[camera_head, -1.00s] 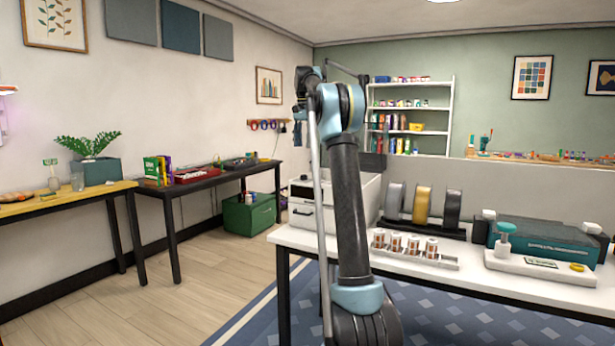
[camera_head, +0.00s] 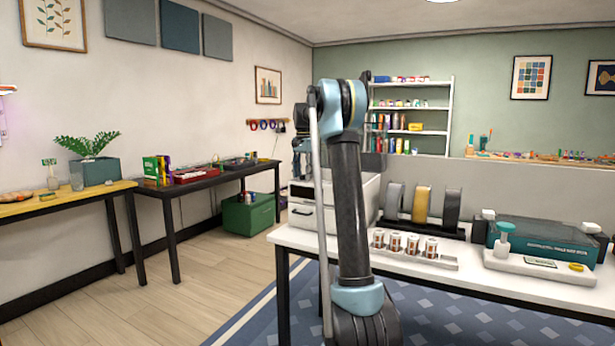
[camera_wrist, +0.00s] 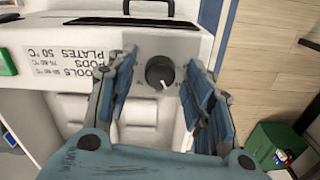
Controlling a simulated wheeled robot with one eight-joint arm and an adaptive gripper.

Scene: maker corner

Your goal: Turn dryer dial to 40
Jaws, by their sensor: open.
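The dryer dial (camera_wrist: 160,73) is a round dark knob with a white pointer mark on a grey panel, seen in the wrist view. Its pointer is toward the lower right; no scale numbers are legible around it. My gripper (camera_wrist: 160,80) is open, with one blue-padded finger on each side of the dial and a gap to it. I cannot tell how far above the dial the fingertips are. The dryer (camera_head: 303,215) is the white box on the left end of the white table in the head view, partly hidden behind my arm.
Filament spools (camera_head: 422,205) and a row of small jars (camera_head: 412,245) stand right of the dryer. A green bin (camera_head: 248,214) sits on the floor beyond.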

